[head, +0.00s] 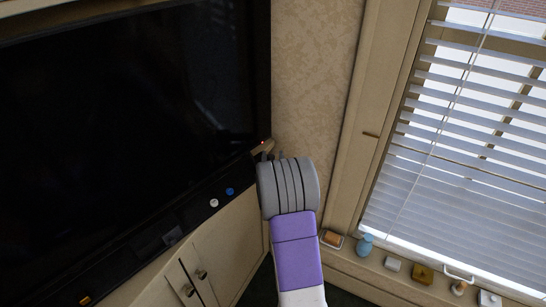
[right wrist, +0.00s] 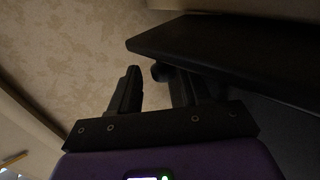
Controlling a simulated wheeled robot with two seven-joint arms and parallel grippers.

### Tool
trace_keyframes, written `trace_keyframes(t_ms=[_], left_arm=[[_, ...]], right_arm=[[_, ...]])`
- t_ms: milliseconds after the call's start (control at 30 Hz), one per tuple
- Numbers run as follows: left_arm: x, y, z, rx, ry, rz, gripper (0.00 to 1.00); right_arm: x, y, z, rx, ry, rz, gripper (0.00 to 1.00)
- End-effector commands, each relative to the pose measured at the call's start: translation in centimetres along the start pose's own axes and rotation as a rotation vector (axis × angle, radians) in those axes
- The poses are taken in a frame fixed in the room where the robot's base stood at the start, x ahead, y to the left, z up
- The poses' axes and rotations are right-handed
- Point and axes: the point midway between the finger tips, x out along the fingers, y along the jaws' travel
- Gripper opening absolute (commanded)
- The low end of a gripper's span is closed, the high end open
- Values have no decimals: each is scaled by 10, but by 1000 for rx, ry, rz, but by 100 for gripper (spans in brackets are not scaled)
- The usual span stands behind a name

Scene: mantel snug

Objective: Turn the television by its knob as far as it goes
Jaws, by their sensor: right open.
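The television (head: 125,100) is a large dark flat screen on the left of the head view. Its dark edge (right wrist: 215,42) fills the upper right of the right wrist view. My right gripper (head: 266,156) is at the screen's lower right corner, its fingers mostly hidden behind my wrist. In the right wrist view the gripper (right wrist: 155,85) is open. A small dark round knob (right wrist: 159,71) shows between the fingertips, close to the right-hand finger. I cannot tell whether they touch. My left gripper is not in view.
A cabinet (head: 228,245) stands below the screen, with a dark ledge carrying a white piece (head: 214,202) and a blue piece (head: 229,191). A patterned wall (head: 312,75) is behind my gripper. A windowsill at right holds a blue bottle (head: 365,244) and several small items.

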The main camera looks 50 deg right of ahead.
Motion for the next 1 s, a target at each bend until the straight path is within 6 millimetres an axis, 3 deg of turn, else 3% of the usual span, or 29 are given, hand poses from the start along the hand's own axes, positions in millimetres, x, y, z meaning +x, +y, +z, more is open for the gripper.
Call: trace_keyframes(t_ms=[433,1000], left_arm=[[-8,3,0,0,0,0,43],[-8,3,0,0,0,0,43]], right_arm=[[-63,1,-1,1,-1,1,47],[-70,1,-1,0,2,3,47]])
